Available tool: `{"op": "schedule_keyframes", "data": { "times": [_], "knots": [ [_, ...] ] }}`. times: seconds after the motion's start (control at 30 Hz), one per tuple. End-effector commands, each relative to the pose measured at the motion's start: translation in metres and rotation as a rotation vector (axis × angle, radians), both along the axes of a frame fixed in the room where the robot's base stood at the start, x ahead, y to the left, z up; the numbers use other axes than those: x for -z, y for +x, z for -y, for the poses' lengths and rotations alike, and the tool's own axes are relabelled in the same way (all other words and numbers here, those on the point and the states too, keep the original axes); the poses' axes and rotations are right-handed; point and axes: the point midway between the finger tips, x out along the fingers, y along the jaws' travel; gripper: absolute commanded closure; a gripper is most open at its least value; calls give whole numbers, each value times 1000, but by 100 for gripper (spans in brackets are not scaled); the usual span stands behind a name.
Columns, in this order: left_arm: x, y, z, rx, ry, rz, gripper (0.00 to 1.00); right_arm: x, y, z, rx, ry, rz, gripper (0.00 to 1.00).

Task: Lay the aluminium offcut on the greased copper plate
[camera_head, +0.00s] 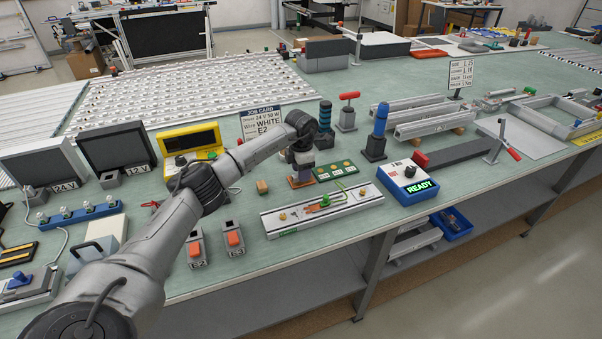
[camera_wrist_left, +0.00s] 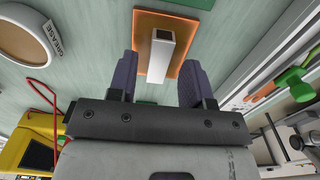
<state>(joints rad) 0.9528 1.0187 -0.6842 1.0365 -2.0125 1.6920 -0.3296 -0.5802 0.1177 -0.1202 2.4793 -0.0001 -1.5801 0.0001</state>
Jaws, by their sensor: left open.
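The copper plate (camera_wrist_left: 180,22) shows orange at the top of the left wrist view, flat on the green bench; part of it (camera_head: 301,183) shows under my left gripper in the head view. My right gripper is not in view.
A round tub marked GREASE (camera_wrist_left: 26,40) stands left of the plate in the wrist view. A green board (camera_head: 334,171) and a long fixture (camera_head: 325,209) lie close right and in front. A yellow meter (camera_head: 189,140) stands left; a blue READY box (camera_head: 408,183) stands right.

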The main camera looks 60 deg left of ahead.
Motion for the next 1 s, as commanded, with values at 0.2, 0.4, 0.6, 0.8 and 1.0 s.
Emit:
{"op": "schedule_keyframes", "data": {
  "times": [0.2,0.4,0.6,0.8,1.0],
  "knots": [
    [-46,0,-1,0,0,3,54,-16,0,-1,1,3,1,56],
    [-80,0,0,0,1,2,54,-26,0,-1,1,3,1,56],
    [-101,0,0,0,1,0,54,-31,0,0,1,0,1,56],
    [-109,0,0,0,1,0,54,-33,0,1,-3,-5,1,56],
    [-109,0,0,0,0,0,54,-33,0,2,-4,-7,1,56]
  ]
}}
